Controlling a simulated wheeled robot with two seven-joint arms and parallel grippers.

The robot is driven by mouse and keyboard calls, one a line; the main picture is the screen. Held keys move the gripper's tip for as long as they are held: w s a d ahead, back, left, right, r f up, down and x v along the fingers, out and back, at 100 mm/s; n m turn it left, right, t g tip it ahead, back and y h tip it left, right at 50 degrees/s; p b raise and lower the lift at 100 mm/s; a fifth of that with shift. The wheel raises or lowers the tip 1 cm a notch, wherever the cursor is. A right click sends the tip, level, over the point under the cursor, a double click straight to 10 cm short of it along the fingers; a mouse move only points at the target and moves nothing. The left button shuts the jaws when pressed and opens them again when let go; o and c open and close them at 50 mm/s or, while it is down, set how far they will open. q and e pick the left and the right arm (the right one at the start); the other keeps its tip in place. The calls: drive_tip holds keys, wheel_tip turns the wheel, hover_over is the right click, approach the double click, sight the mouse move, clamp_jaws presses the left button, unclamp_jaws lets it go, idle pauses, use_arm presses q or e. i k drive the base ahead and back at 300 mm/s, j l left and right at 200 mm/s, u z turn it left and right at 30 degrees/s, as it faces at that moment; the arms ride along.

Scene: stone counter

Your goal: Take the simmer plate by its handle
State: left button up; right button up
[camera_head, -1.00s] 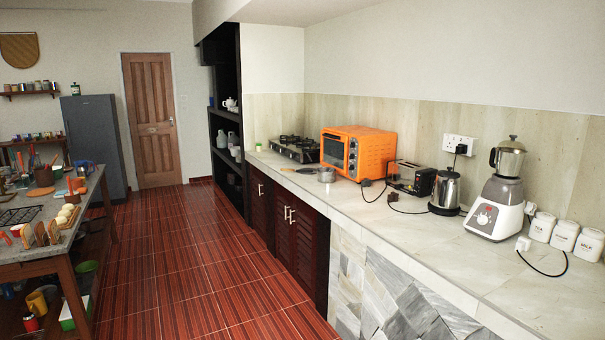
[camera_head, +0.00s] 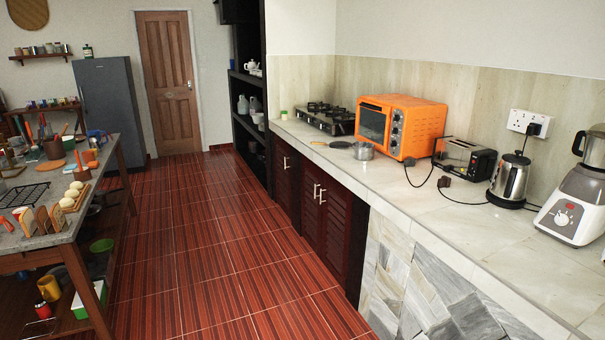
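On the stone counter (camera_head: 440,220), a small flat item (camera_head: 340,145) lies just left of a small metal pot (camera_head: 363,151), in front of the gas stove. It may be the simmer plate or the pot's handle; it is too small to tell. Another thin pale flat piece (camera_head: 318,143) lies to its left. No simmer plate can be made out with certainty. Neither of my grippers is in view.
The gas stove (camera_head: 328,116), orange oven (camera_head: 420,125), toaster (camera_head: 463,157), kettle (camera_head: 510,180) and blender (camera_head: 578,200) stand along the counter, with loose cords. A cluttered table (camera_head: 62,226) is at left. The red tiled floor (camera_head: 220,260) between is clear.

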sight(332, 143)
drive_tip(key=i+j+u, duration=0.1)
drive_tip(key=i+u, duration=0.3)
drive_tip(key=i, duration=1.5)
